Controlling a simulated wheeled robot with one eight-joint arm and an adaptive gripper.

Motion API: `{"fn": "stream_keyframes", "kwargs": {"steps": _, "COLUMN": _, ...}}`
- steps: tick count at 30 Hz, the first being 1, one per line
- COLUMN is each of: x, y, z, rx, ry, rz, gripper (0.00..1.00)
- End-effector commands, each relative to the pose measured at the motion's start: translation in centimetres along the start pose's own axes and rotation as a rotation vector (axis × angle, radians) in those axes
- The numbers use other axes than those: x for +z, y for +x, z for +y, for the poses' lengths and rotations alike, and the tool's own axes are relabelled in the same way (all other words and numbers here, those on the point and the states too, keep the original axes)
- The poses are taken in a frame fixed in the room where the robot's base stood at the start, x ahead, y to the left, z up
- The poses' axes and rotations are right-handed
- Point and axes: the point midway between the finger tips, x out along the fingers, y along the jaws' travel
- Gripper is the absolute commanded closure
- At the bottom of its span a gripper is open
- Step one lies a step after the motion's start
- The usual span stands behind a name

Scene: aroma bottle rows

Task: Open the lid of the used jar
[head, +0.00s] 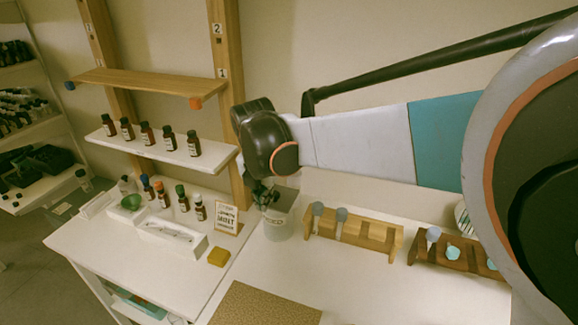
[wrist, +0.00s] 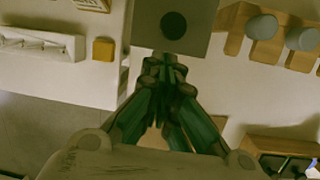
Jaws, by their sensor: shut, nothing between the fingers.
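The used jar (head: 277,227) is a pale translucent container with reddish lettering on its front. It stands on the white table, right of a small framed sign. A grey square lid (head: 286,199) covers its top. In the wrist view the lid (wrist: 197,38) is at the top centre, with a dark round spot in its middle. My gripper (head: 264,196) is at the jar's top left in the head view. In the wrist view my gripper (wrist: 170,66) has its fingertips together and empty, overlapping the lid's near edge. I cannot tell whether they touch it.
A wooden rack (head: 354,234) with grey-topped tools stands right of the jar, and a darker rack (head: 455,252) lies beyond it. The framed sign (head: 227,220), a yellow block (head: 219,257) and several small bottles are to the left. A cork mat (head: 262,308) lies in front.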

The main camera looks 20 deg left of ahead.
Motion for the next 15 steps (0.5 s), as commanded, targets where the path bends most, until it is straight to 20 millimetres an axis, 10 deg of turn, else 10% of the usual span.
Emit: {"fn": "stream_keyframes", "kwargs": {"steps": 15, "x": 0.5, "y": 2.7, "z": -0.1, "rx": -0.001, "ry": 0.006, "rz": -0.001, "gripper": 1.0}}
